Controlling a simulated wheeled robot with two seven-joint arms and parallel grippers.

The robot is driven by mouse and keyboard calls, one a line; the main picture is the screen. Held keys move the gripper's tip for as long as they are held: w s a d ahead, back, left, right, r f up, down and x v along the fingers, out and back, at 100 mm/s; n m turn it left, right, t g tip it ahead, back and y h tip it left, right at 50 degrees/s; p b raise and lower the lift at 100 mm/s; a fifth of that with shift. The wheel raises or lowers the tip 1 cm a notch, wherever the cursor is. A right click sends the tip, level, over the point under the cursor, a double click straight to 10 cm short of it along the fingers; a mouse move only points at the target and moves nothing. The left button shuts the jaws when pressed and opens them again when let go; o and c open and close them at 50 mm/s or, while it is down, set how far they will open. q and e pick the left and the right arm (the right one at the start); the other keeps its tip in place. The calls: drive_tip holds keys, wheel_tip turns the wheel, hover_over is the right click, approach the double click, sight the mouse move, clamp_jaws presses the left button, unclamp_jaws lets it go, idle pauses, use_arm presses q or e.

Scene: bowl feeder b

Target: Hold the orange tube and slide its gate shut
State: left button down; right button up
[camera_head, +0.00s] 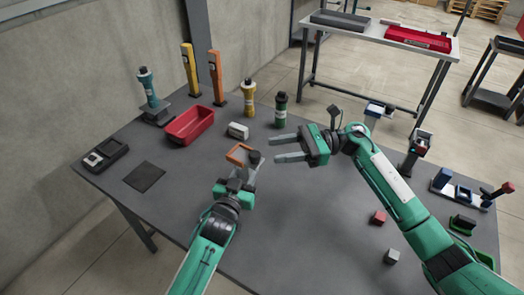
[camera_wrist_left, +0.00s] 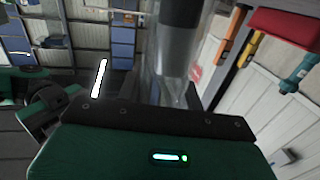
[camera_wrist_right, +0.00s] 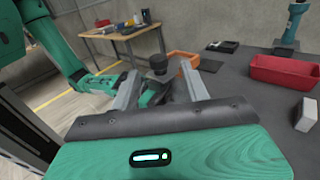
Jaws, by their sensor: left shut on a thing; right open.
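A tall upright orange post (camera_head: 215,78) stands at the table's back edge beside a yellow post; it looks like the orange tube, but its gate is too small to make out. The orange post also shows in the left wrist view (camera_wrist_left: 230,36). My left gripper (camera_head: 250,166) is shut on a black-capped grey thing (camera_wrist_right: 158,64) above the mid-table, well in front of the post. Its glassy grey body fills the left wrist view (camera_wrist_left: 178,45). My right gripper (camera_head: 275,148) is open and empty, just right of the left one, its fingers pointing left.
An orange open frame or tray (camera_head: 238,153) lies just beyond my left gripper.

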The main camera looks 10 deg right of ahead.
drive_tip(key=d, duration=0.4)
drive_tip(key=shift+w+d, duration=0.25)
drive_tip(key=shift+d, duration=0.15)
use_arm(q)
drive_tip(key=c, duration=0.8)
unclamp_jaws()
drive_tip(key=shift+c, duration=0.2)
drive_tip(key=p+v, duration=0.2)
drive_tip(key=v, duration=1.8)
use_arm(e)
drive_tip(key=shift+r, duration=0.9)
